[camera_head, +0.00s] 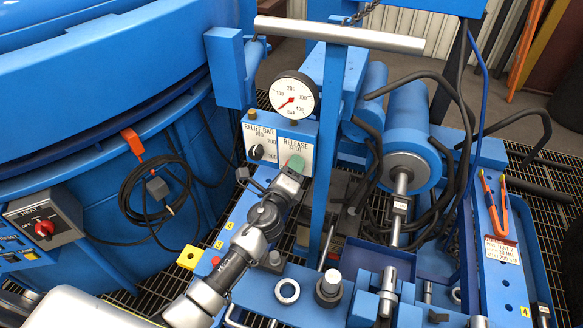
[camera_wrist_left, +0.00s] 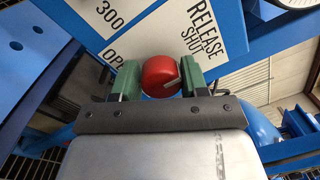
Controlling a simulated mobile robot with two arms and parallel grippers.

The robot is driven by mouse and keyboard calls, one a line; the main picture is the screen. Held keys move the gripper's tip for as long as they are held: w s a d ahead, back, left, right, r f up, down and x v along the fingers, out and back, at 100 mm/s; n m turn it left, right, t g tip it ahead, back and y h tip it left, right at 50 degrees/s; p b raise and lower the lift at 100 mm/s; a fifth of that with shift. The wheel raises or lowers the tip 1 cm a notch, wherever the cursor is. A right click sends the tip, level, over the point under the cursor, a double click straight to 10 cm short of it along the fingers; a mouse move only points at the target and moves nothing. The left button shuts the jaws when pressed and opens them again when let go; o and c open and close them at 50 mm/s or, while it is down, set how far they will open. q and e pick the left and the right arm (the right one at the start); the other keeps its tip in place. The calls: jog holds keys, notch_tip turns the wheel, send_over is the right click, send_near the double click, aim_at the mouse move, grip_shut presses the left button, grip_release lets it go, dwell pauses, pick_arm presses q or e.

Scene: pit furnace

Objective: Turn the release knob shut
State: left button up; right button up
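The red release knob (camera_wrist_left: 161,76) sits on a panel below a white label (camera_wrist_left: 205,30) that reads RELEASE and SHUT, with OP partly visible to the left. A pale slot mark on the knob lies toward its right side. The green fingers of my left gripper (camera_wrist_left: 160,79) are on both sides of the knob and appear to touch it. In the head view my left gripper (camera_head: 292,165) is at the valve panel (camera_head: 270,130) and hides the knob. My right gripper does not show.
A relief knob (camera_head: 256,152) is just left of the gripper. A pressure gauge (camera_head: 294,95) stands above, its needle toward the lower left. A blue post (camera_head: 328,140) rises close on the right, with hoses (camera_head: 455,150) beyond. A heat switch box (camera_head: 44,222) is far left.

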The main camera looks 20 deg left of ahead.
pick_arm(q)
jog(key=o, duration=0.3)
jog(key=shift+o, duration=0.2)
jog(key=s, duration=1)
jog(key=shift+s+a+f+b, duration=0.2)
jog(key=shift+s+a+b, duration=0.1)
jog(key=shift+s, duration=0.1)
